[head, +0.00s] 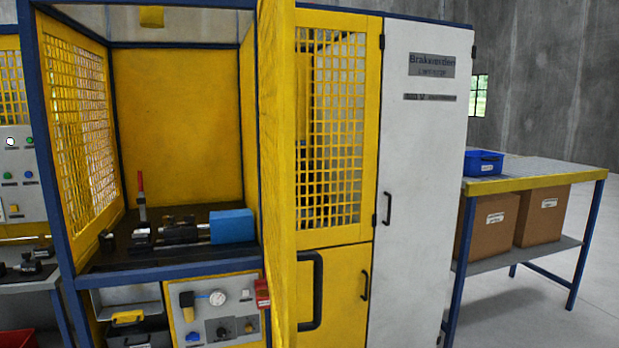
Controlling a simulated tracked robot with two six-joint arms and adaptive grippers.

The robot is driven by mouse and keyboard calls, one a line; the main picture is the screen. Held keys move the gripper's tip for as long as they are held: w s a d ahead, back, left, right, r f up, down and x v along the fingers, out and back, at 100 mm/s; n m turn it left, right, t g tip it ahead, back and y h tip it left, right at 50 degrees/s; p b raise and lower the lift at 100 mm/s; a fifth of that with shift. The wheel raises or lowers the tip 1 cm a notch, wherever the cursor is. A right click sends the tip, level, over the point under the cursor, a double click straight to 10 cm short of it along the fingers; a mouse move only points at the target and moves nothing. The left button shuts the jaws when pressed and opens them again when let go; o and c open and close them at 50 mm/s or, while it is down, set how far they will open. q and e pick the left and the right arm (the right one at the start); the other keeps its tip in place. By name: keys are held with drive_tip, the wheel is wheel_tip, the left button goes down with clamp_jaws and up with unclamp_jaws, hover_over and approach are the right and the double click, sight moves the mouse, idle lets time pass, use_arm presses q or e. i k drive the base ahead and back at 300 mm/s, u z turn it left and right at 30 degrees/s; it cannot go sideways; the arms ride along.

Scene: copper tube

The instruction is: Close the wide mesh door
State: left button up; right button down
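A yellow door (281,180) stands swung out toward me and shows almost edge-on, at the right side of the open machine bay. A large black handle (319,290) sticks out from its right face, low down. The mesh of this door cannot be made out at this angle. The bay (185,120) behind it is open at the front. To the right of the door, a yellow panel with mesh (335,130) lies flush with the cabinet front; the door hides its left part. Neither of my grippers is in view.
Inside the bay, a blue block (232,226) and a red-handled clamp (141,195) sit on a dark bed. A grey cabinet door (420,170) is on the right. A table (535,172) with a blue bin (484,162) stands farther right, with bare floor (540,310) before it.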

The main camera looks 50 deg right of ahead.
sight(276, 37)
drive_tip(key=k, duration=0.75)
drive_tip(key=z, duration=1.2)
drive_tip(key=i, duration=1.65)
drive_tip(key=z, duration=0.1)
drive_tip(key=k, duration=0.35)
drive_tip(key=u, duration=0.1)
